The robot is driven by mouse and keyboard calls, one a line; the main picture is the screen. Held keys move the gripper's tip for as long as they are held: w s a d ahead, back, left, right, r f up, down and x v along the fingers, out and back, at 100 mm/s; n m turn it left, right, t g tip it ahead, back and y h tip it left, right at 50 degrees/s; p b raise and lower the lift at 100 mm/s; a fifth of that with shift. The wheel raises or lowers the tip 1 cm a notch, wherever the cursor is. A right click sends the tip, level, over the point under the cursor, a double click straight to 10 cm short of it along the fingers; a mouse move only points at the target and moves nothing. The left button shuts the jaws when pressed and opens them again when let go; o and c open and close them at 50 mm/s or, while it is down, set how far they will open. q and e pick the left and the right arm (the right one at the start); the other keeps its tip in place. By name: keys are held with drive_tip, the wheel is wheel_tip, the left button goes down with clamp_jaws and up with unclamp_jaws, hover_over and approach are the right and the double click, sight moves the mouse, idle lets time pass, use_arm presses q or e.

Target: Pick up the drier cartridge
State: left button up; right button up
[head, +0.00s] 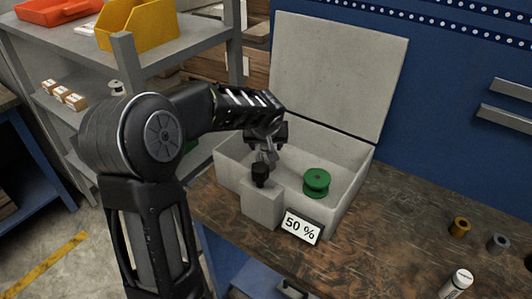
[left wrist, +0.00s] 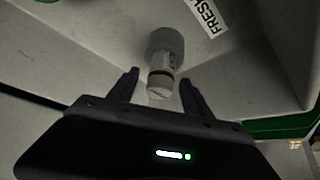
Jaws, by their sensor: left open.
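A pale cylinder with a dark band and a small label, which looks like the drier cartridge (left wrist: 163,48), shows in the left wrist view beside a sign reading "FRES…". My left gripper (left wrist: 160,77) is open, with one dark finger on each side of the cylinder's near end. I see gaps, and no clear contact. In the head view my left gripper (head: 265,157) reaches down into the left part of the open grey box (head: 345,205); the cartridge is mostly hidden there. My right gripper is not in view.
The box lid (head: 335,75) stands open behind. A green spool (head: 316,182) sits in the box. A black knob (head: 260,173) tops the front block, beside a "50 %" sign (head: 301,226). Small spools (head: 460,227) stand on the right of the bench. Shelves stand left.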

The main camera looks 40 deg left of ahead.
use_arm(q)
drive_tip(key=shift+c, duration=0.6)
clamp_jaws()
